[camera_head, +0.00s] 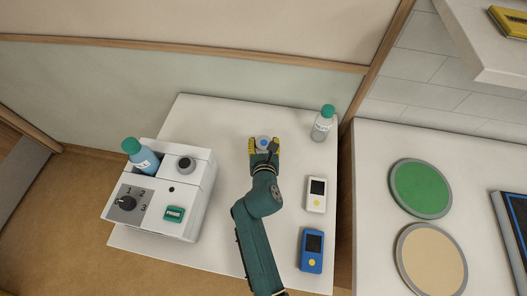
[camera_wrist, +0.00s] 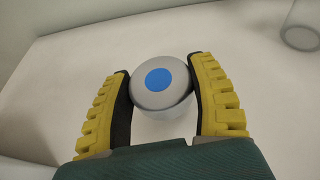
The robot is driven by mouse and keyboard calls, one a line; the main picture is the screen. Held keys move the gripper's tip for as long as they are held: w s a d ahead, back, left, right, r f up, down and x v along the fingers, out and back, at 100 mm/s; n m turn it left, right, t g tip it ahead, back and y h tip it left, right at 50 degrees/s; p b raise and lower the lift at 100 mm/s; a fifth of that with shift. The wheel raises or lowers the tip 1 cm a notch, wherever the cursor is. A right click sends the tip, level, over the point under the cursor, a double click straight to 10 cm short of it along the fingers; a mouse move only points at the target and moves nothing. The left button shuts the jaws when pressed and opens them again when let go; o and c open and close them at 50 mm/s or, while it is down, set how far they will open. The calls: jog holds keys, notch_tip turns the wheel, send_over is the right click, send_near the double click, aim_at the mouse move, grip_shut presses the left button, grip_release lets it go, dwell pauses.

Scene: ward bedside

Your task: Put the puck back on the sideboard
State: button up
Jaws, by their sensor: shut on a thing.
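The puck (camera_wrist: 160,80) is a grey round piece with a blue dot on top. In the head view the puck (camera_head: 264,142) shows between the fingertips. My gripper (camera_head: 265,145) is shut on it, with one yellow-and-black finger on each side; the gripper (camera_wrist: 163,90) also fills the lower wrist view. The puck is over the back middle of a white tabletop (camera_head: 225,115), which may be the sideboard. I cannot tell whether the puck touches the surface. Its underside is hidden.
A white dial machine (camera_head: 185,220) with a blue bottle (camera_head: 142,157) stands left. A clear green-capped bottle (camera_head: 323,124) stands back right. A white device (camera_head: 316,194) and a blue device (camera_head: 312,251) lie right of my arm. Green (camera_head: 420,187) and beige (camera_head: 432,260) discs lie on the right counter (camera_head: 375,170).

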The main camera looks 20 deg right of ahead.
aim_at(263, 149)
notch_tip(263, 149, down, 3)
jog(key=shift+w+a+f+b, duration=0.1)
jog(key=shift+b, duration=0.6)
